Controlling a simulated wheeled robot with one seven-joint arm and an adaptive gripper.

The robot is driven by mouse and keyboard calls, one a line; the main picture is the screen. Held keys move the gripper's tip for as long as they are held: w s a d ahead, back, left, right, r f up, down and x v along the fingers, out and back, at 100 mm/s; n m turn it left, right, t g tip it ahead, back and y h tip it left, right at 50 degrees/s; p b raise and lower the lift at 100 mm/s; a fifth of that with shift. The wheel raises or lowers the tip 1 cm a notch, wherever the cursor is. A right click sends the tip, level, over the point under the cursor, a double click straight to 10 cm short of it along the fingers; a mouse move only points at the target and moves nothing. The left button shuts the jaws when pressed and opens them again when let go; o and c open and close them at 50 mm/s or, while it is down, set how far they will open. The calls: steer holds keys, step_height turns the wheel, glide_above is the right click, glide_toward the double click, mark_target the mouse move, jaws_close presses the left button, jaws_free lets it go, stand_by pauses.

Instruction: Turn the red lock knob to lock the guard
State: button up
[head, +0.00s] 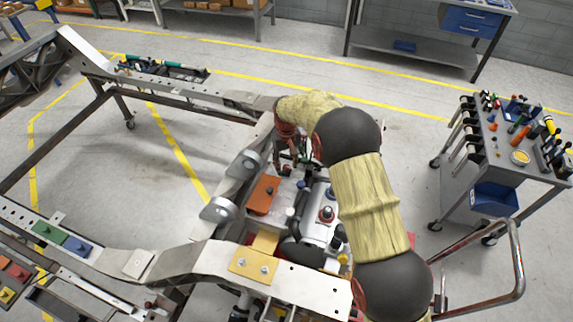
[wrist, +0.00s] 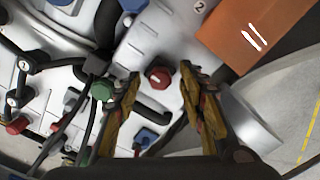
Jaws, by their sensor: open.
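The red lock knob (wrist: 159,77) is a round red knob with a pale mark across it, on a light grey block in the wrist view. My gripper (wrist: 160,72) is open, with one yellow-brown finger on each side of the knob in the picture. A gap shows between the knob and each finger, and I cannot tell how far the knob lies beyond the tips. In the head view my gripper (head: 289,150) points down at the far end of the grey assembly, partly hidden by my arm. I cannot make out the knob there, nor which part is the guard.
An orange box (wrist: 245,35) lies right of the knob; it also shows in the head view (head: 263,194). A green hex cap (wrist: 102,90), black hoses and blue connectors crowd the left. Chassis rails (head: 185,262) surround the assembly. A tool cart (head: 500,170) stands right.

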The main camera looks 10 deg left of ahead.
steer(key=shift+c, duration=0.8)
jaws_close()
steer(key=shift+m, duration=0.4)
steer(key=m, duration=0.3)
steer(key=shift+m, duration=0.3)
steer(key=m, duration=0.4)
steer(key=shift+m, duration=0.3)
steer(key=m, duration=0.5)
steer(key=shift+a+b, duration=0.1)
steer(key=shift+b, duration=0.25)
steer(key=shift+m, duration=2)
steer(key=shift+r, duration=0.1)
